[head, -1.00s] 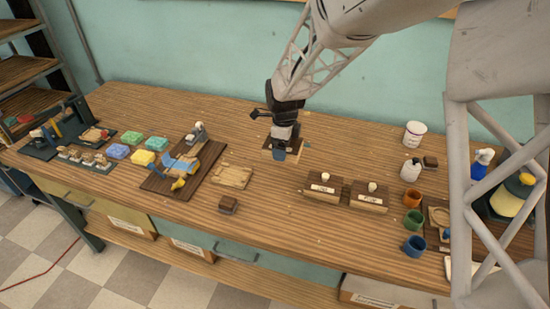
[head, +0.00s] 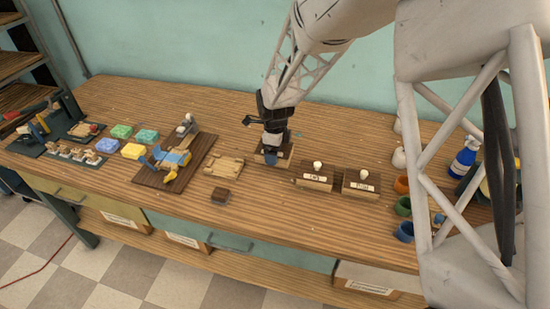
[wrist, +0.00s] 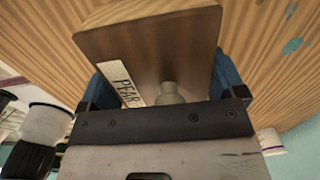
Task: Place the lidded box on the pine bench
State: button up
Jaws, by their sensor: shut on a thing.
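My gripper (head: 271,155) is shut on a lidded box (head: 283,158), low over the middle of the pine bench (head: 262,213). In the wrist view, the box (wrist: 145,50) has a brown wooden top, a pale round knob and a white label reading PEAR. The blue fingers of my gripper (wrist: 165,82) are on its two sides. The gripper hides much of the box in the head view. I cannot tell whether its underside touches the bench.
Two similar lidded boxes (head: 315,177) (head: 361,186) stand close on the right. A pale wooden tray (head: 224,167) and a small brown block (head: 220,195) are left. Cups (head: 402,206) and bottles (head: 464,160) stand farther right. The bench front is mostly clear.

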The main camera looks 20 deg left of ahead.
jog(key=shift+f, duration=1.85)
jog(key=o, duration=0.7)
jog(key=shift+f, duration=0.1)
jog(key=shift+o, duration=0.2)
jog(key=shift+r, duration=6.15)
